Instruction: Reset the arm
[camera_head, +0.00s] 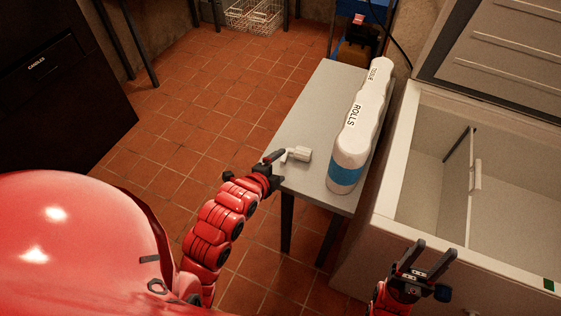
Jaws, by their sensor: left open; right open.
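My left gripper (281,165) is at the front left edge of the small grey table (305,115). Its jaws are open. A small white piece (299,154) lies on the table right at its fingertips; I cannot tell whether they touch. My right gripper (430,262) is open and empty at the lower right, in front of the chest freezer, with its fingers pointing up in the picture.
A long white bag labelled ROLLS (362,125) lies along the table's right side. The open chest freezer (393,200) stands to the right, with a divider inside. A dark cabinet (60,90) stands at left. Wire baskets (253,16) are at the back. The tiled floor between is clear.

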